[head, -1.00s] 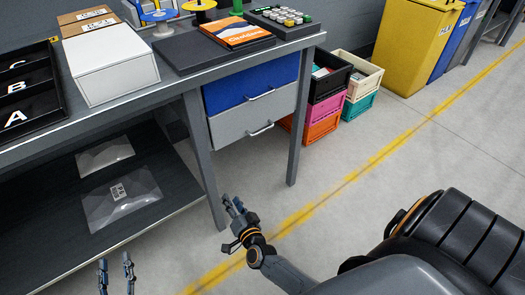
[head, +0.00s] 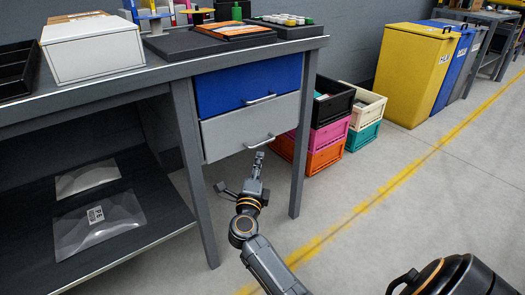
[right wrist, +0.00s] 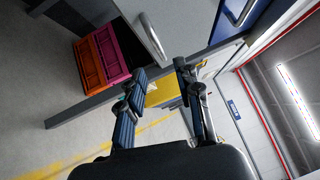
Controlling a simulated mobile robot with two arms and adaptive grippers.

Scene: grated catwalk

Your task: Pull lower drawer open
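The lower drawer (head: 232,131) is a grey front under the blue upper drawer (head: 232,90) of the workbench. It looks closed. Its bar handle (head: 261,142) is near the lower part of the front; in the right wrist view the handle (right wrist: 153,38) lies above the fingers. My right gripper (head: 257,162) is just below and in front of this handle, fingers pointing toward it. The right wrist view shows the right gripper (right wrist: 160,72) open with nothing between its fingers; the handle appears clear of them. My left gripper is out of view.
The bench leg (head: 300,140) stands right of the drawers. Stacked crates (head: 320,135) stand on the floor beyond it. A low shelf (head: 150,222) with plastic bags is at left. Yellow and blue bins stand farther back. The floor right of the bench is open.

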